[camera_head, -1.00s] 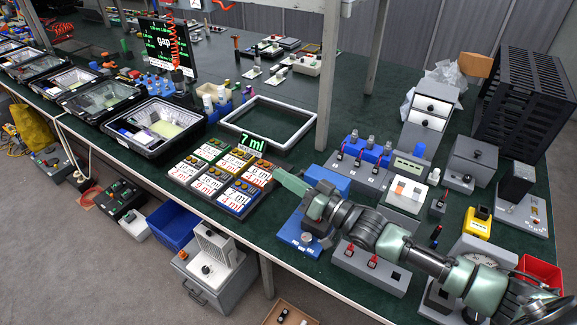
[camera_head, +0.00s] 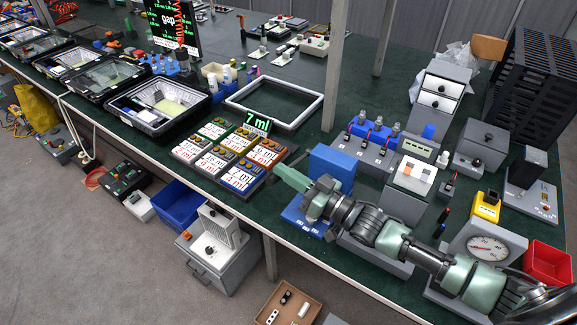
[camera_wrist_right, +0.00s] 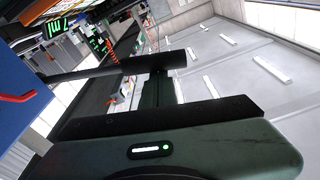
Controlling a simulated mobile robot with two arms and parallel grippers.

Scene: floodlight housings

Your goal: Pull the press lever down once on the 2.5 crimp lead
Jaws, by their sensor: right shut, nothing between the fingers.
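A blue press-like device stands at the front of the bench, with a tall block (camera_head: 332,165) and a low base (camera_head: 303,224). My right arm crosses in front of it and hides part of it. My right gripper (camera_head: 285,175) is shut and empty, pointing left beside the block. In the wrist view the blue housing (camera_wrist_right: 20,70) with a red strip is at the left edge. A dark bar with a thicker end (camera_wrist_right: 155,63), which looks like the lever, crosses in front of my fingers; I cannot tell if they touch. My left gripper is not in view.
A grey unit with red-tipped leads (camera_head: 365,150) stands behind the blue block. A dial gauge (camera_head: 487,248) and red bin (camera_head: 548,262) are at right.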

